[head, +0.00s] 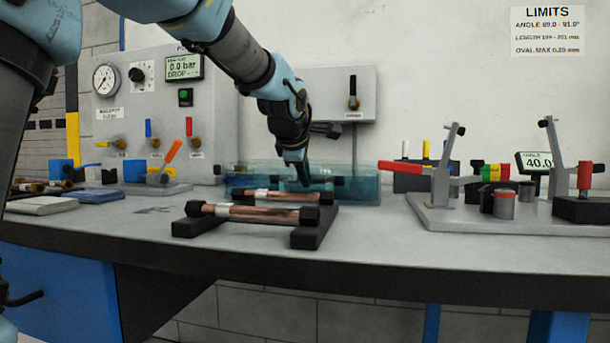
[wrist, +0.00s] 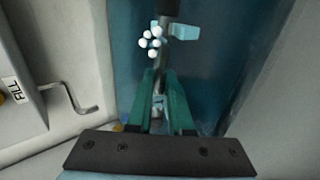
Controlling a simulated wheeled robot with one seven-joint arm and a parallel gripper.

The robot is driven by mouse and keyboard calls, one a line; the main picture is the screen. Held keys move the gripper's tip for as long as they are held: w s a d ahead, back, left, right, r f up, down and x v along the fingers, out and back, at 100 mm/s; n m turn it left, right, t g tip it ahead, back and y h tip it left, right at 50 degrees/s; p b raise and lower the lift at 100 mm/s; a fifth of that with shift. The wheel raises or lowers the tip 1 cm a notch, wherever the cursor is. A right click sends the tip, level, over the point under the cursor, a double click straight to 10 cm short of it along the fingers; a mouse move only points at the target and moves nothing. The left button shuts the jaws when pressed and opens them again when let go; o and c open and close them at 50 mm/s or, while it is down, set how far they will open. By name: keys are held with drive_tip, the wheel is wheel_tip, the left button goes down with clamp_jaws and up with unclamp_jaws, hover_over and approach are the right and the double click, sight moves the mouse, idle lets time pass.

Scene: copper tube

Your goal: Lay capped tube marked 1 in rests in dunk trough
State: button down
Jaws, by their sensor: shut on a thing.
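The dunk trough (head: 362,192) is a clear, blue-tinted box at the back of the bench. My gripper (head: 304,182) points down at the trough, and in the wrist view its fingers (wrist: 160,104) look teal, as if seen through the water. They are shut on a tube (wrist: 164,52), mostly hidden, which runs away from them inside the trough. A pale blue rest (wrist: 185,32) shows beside this tube; whether the tube touches it I cannot tell. A cluster of white bubbles (wrist: 150,42) lies by the tube. No number is readable on it.
Two capped copper tubes (head: 262,213) (head: 283,195) lie on a black stand (head: 306,238) in front of the trough. A pressure panel (head: 125,120) stands behind left. A gauge fixture (head: 450,215) with a red handle is at right. Bare bench lies between stand and fixture.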

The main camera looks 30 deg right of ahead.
drive_tip(key=c, duration=0.7)
unclamp_jaws()
drive_tip(key=shift+f, duration=0.75)
drive_tip(key=shift+c, duration=0.2)
drive_tip(key=v, duration=1.1)
drive_tip(key=shift+w+d+r+p, duration=0.15)
drive_tip(key=shift+r+p, duration=0.2)
drive_tip(key=shift+p, duration=0.05)
drive_tip(key=shift+a+r, duration=0.2)
